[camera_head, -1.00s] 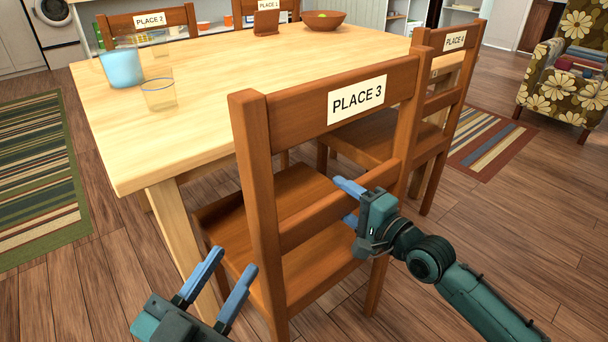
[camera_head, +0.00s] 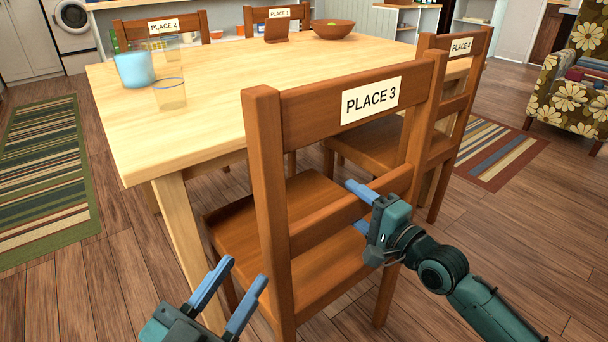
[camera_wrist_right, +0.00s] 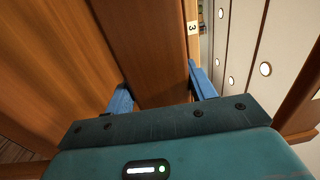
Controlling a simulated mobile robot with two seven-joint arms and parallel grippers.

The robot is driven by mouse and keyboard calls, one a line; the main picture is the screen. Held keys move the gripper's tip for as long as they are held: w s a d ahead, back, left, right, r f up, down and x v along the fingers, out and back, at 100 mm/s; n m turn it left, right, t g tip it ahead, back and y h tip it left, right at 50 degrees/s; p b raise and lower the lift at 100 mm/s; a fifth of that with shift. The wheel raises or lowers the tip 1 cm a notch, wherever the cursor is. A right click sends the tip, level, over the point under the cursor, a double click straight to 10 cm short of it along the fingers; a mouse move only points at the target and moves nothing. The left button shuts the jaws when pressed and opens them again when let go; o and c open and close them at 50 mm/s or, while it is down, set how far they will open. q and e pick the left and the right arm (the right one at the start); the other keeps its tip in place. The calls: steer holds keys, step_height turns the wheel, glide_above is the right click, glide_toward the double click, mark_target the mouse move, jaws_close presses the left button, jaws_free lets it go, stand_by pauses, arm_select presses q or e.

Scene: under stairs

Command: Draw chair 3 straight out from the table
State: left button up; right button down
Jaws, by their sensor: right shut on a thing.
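Chair 3 (camera_head: 273,180) is a brown wooden chair labelled PLACE 3, upright at the near side of the pale wooden table (camera_head: 215,105). The front of its seat reaches towards the table edge; its backrest faces me. My right gripper (camera_head: 362,210) is shut on the lower rail of that backrest, near its right post. In the right wrist view, the blue fingers (camera_wrist_right: 160,92) lie on either side of the wooden rail (camera_wrist_right: 150,50). My left gripper (camera_head: 240,283) is open and empty, left of the chair's back, low in the picture.
Chair 4 (camera_head: 455,95) stands close to the right of chair 3. A flowered armchair (camera_head: 570,90) is at the right. Bare floor shows at the near right and left.

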arm_select(q)
steer(key=shift+f, duration=0.25)
arm_select(e)
steer(key=shift+f, duration=0.4)
steer(key=shift+f, duration=0.1)
steer(key=c, duration=0.7)
jaws_free()
steer(key=shift+w+f, duration=0.1)
steer(key=shift+f, duration=0.1)
steer(key=o, duration=0.3)
steer(key=shift+r, duration=0.1)
steer(key=shift+o, duration=0.2)
